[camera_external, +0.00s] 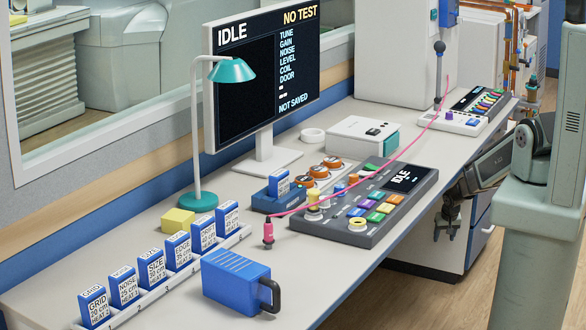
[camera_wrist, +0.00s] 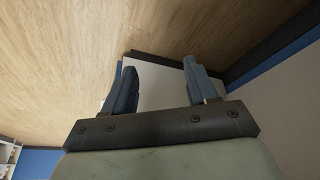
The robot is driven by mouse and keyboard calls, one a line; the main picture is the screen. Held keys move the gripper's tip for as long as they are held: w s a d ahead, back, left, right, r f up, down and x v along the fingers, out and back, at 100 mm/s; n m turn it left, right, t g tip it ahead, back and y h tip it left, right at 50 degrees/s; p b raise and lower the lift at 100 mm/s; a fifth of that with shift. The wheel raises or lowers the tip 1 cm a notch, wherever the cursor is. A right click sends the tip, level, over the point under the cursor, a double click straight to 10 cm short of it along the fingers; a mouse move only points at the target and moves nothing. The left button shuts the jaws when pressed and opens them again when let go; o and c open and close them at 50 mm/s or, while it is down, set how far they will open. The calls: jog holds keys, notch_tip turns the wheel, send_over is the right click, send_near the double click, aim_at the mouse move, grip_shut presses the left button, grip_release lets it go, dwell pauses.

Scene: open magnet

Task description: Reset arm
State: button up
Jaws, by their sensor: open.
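My gripper (camera_wrist: 160,76) shows in the wrist view with its two blue-grey fingers spread apart. Nothing is between the fingers. Behind them are a pale flat surface with a dark edge and a wood-look floor (camera_wrist: 80,50). In the external view, pale grey-green parts of my arm stand at the right edge, beside the desk (camera_external: 350,265). I cannot clearly make out my fingertips in that view.
The desk holds a monitor (camera_external: 265,75) reading IDLE and NO TEST, a teal lamp (camera_external: 232,71), a button console (camera_external: 405,195), several labelled blue blocks (camera_external: 180,251) in a rack, and a blue handled case (camera_external: 235,280). A pink cable (camera_external: 420,132) crosses the desk.

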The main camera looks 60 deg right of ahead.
jog(key=s+a+f+n+g+y, duration=0.15)
jog(key=s+a+n+g, duration=0.35)
jog(key=a, duration=0.9)
jog(key=s+a+n+g+y, duration=0.1)
jog(key=s+a+n+y, duration=0.15)
jog(key=s+a, duration=0.75)
jog(key=s+a+r+n+g, duration=0.2)
jog(key=s+a+n+g, duration=0.1)
jog(key=a, duration=0.7)
jog(key=shift+s+a+r+n, duration=0.2)
jog(key=shift+s+a+n, duration=0.2)
jog(key=shift+s, duration=0.4)
jog(key=shift+w+d, duration=0.1)
